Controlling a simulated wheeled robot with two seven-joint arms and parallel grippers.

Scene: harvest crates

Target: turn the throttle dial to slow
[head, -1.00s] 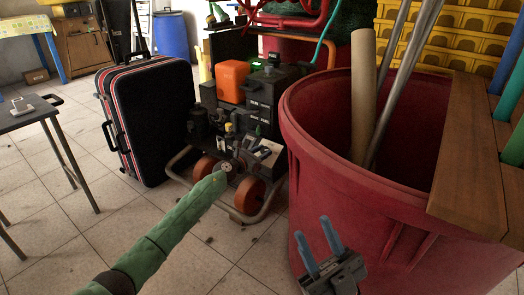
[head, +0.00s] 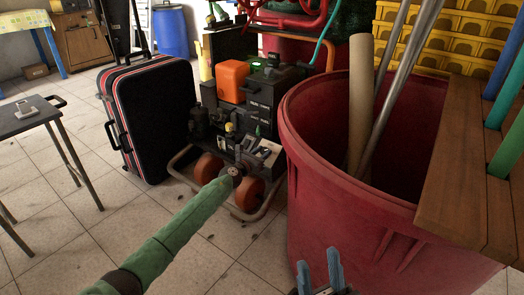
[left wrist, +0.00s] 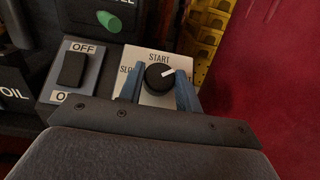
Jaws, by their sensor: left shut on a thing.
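The throttle dial (left wrist: 158,78) is a round black knob on a white plate on the front of the dark machine (head: 262,98). In the left wrist view its white mark points to the upper right, with START above and a partly hidden label beginning "SL" at the left. My left gripper (left wrist: 159,88) has its blue fingers on both sides of the knob, shut on it. In the head view my green left arm reaches to the machine, and the dial is too small to make out. My right gripper (head: 320,276) is open and empty at the bottom edge.
Beside the dial are an OFF rocker switch (left wrist: 72,70) and a green button (left wrist: 110,21). A large red bin (head: 345,225) holding poles stands close at the right. A black suitcase (head: 150,118) stands left of the machine. The tiled floor in front is partly clear.

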